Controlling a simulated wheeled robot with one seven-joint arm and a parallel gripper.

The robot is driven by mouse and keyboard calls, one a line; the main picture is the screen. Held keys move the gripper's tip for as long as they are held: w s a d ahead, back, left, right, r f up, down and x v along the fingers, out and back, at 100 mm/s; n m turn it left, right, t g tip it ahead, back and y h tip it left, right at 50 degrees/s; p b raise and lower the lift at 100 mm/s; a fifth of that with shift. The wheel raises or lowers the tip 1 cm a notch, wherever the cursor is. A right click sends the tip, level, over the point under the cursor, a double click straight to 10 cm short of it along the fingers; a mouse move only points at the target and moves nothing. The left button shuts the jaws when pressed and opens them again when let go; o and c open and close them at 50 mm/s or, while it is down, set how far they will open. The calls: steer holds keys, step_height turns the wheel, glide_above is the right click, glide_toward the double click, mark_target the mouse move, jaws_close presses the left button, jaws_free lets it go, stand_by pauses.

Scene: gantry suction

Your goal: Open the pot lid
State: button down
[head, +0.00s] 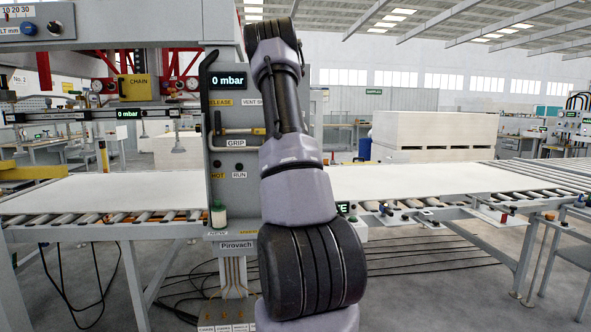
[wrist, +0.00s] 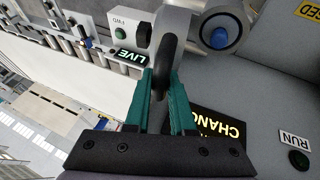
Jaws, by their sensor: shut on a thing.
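No pot or pot lid shows in either view. In the wrist view the teal fingers of my gripper (wrist: 162,78) are closed on a dark curved handle (wrist: 168,45). The handle runs between the fingers, next to a pale grey rounded part on the control panel. In the head view my arm hides the gripper and this handle. The grey control column (head: 233,190) stands behind my arm, with a 0 mbar display and a GRIP label.
A blue button (wrist: 220,38), a LIVE display (wrist: 130,57) and a dark sign (wrist: 222,127) lie close around the gripper. Roller conveyors with white sheets (head: 110,192) flank the column. A sheet stack (head: 440,130) stands behind. Cables trail on the floor.

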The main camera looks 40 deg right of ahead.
steer(key=shift+s+d+f, duration=0.25)
steer(key=shift+s+d, duration=0.35)
steer(key=shift+d, duration=0.2)
steer(key=c, duration=0.8)
jaws_free()
steer(key=shift+o, duration=0.2)
steer(key=shift+a+r, duration=0.15)
steer(key=shift+r, duration=0.15)
steer(key=v, duration=1)
steer(key=shift+r, duration=0.2)
steer(key=shift+s, duration=0.1)
